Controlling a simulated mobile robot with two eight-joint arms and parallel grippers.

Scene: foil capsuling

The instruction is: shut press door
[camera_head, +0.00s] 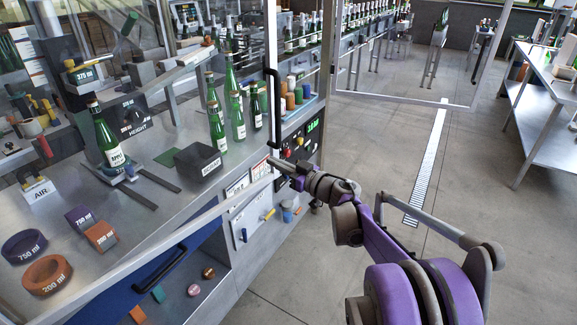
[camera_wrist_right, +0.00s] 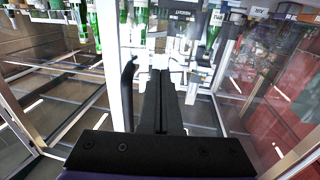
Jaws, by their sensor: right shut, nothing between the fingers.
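A clear door with a pale metal frame (camera_head: 271,40) stands across the front of the press bench in the head view. A black upright handle (camera_head: 275,110) is on its right edge. In the wrist view the pale post (camera_wrist_right: 110,60) and the black handle (camera_wrist_right: 128,85) are just left of my fingers. My right gripper (camera_head: 273,163) is shut and empty, its tips close to the lower right corner of the frame. The fingers also show in the wrist view (camera_wrist_right: 160,75); I cannot tell if they touch the frame. My left gripper is not in view.
Green bottles (camera_head: 230,85), a black box (camera_head: 198,162) and coloured rings (camera_head: 47,275) stand on the bench behind the door. Another clear framed panel (camera_head: 410,100) stands out over the aisle. A steel table (camera_head: 545,85) is at right. The floor (camera_head: 490,230) between is clear.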

